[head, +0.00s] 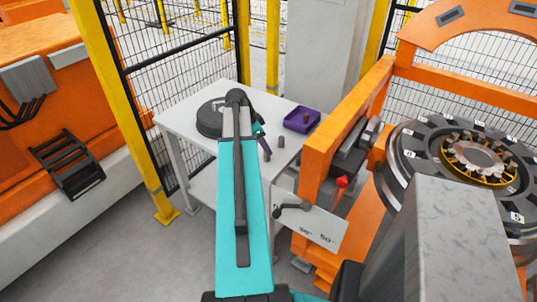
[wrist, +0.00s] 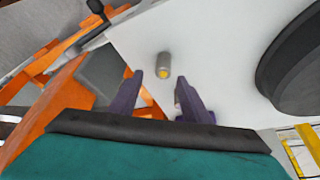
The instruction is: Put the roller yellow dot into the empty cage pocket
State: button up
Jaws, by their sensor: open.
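The roller yellow dot (wrist: 163,66) is a small grey cylinder with a yellow dot on its end, standing on the white table. In the head view a small dark roller (head: 281,142) stands on the table just right of my gripper (head: 266,150). In the wrist view my gripper (wrist: 159,77) is open, its two purple fingers apart and empty. The roller shows just beyond the fingertips, roughly in line with the gap. The brass cage (head: 450,165) sits in the dark bearing ring at the right; I cannot tell which pocket is empty.
A purple tray (head: 302,121) holding a dark piece stands on the table (head: 172,118). A dark round disc (head: 210,118) lies at the table's left, behind my arm. The orange gantry frame (head: 330,140) stands between table and bearing. A mesh fence (head: 190,60) is behind.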

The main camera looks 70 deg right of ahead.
jog(key=shift+p+x, duration=0.7)
jog(key=shift+x, duration=0.5)
jog(key=shift+p+x, duration=0.3)
jog(key=shift+x, duration=0.95)
jog(key=shift+w+d, duration=0.1)
jog(key=shift+w, duration=0.05)
grip_shut()
